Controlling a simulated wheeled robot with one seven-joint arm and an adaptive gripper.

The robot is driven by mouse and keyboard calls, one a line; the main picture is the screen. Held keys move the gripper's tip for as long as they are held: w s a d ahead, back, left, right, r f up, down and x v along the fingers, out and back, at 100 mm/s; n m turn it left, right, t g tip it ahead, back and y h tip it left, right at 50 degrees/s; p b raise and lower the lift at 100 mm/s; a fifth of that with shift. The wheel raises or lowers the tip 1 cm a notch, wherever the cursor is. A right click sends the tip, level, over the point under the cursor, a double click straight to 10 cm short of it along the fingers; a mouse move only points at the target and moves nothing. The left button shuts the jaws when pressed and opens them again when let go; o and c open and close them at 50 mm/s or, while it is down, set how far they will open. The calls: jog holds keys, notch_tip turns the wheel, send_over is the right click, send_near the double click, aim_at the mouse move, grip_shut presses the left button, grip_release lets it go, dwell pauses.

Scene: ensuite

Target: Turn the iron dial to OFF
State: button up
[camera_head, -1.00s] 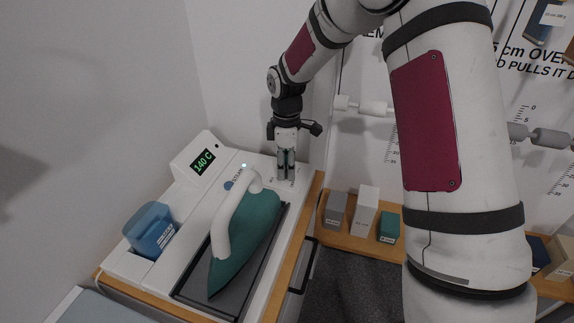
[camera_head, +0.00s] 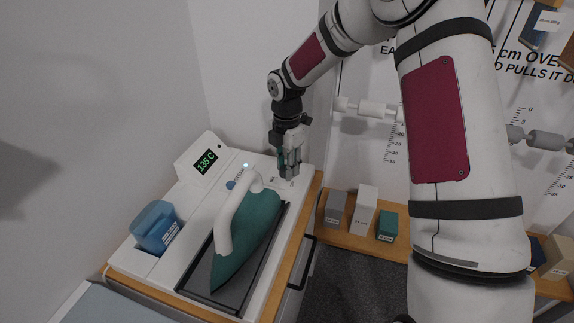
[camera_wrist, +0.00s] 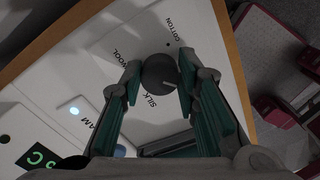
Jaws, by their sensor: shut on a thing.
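The round dark grey dial (camera_wrist: 160,72) sits between my fingertips in the wrist view, with a short pale mark towards its lower right. The words COTTON, WOOL and SILK are printed around it; I cannot read OFF. My gripper (camera_head: 290,172) is shut on the dial at the far right end of the white station, and its fingers hide the dial in the head view. The teal iron (camera_head: 246,235) with a white handle rests on the dark plate (camera_head: 207,296). The green display (camera_head: 205,161) reads 135 C.
A blue water tank (camera_head: 155,226) stands at the station's left. A blue button (camera_head: 231,184) is behind the iron's handle. Walls stand close behind the station. Several small boxes, one of them teal (camera_head: 387,226), stand on a wooden shelf to the right.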

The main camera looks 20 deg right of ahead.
jog(key=shift+n, duration=0.4)
jog(key=o, duration=1.2)
jog(key=shift+c, duration=0.2)
notch_tip(320, 180, up, 12)
